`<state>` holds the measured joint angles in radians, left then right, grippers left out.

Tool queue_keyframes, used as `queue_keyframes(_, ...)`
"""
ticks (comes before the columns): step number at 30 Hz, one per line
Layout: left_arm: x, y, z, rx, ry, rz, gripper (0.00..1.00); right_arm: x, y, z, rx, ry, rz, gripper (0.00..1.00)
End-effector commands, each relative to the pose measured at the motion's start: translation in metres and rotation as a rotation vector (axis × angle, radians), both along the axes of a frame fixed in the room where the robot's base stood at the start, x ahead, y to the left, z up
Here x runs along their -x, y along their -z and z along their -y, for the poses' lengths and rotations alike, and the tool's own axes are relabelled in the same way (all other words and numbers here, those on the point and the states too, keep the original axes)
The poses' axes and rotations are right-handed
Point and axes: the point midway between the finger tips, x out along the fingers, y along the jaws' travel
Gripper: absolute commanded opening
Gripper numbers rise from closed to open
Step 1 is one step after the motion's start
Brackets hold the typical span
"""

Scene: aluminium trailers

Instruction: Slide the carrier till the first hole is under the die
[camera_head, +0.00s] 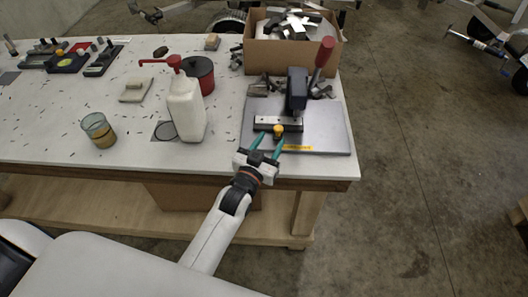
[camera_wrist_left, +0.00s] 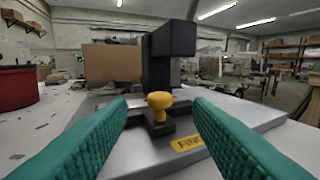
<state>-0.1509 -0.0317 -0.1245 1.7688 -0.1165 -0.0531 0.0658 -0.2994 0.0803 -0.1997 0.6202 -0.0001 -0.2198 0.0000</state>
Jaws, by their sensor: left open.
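The press (camera_head: 297,92) has a dark frame and a red-handled lever (camera_head: 324,52); it stands on a grey base plate (camera_head: 330,135) at the table's right end. The carrier (camera_head: 290,122) is a low bar across the front of the press, with a yellow knob (camera_head: 278,130) on its near side. My left gripper (camera_head: 267,143) is open just in front of the knob. In the left wrist view its green fingers stand apart, with the knob (camera_wrist_left: 160,104) between and beyond them, seemingly untouched. The hole's place under the die cannot be made out. My right gripper is not in view.
A white pump bottle (camera_head: 186,108) stands left of the plate, with a red pot (camera_head: 201,78) behind it. A cardboard box (camera_head: 292,55) of metal pieces is behind the press. A glass (camera_head: 98,130) stands farther left.

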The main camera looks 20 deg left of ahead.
Motion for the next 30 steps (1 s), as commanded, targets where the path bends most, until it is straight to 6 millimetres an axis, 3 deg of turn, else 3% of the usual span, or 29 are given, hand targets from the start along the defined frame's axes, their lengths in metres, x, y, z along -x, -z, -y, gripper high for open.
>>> queue_keyframes(3, 0.021, 0.001, -0.002, 0.000, 0.000, -0.001, 0.46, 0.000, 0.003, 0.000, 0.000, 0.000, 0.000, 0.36)
queue_keyframes(9, 0.036, 0.000, -0.004, 0.000, 0.001, 0.000, 0.46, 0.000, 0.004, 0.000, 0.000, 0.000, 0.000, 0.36)
queue_keyframes(30, 0.037, 0.000, -0.004, 0.000, 0.000, 0.000, 0.46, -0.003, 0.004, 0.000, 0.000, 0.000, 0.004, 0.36)
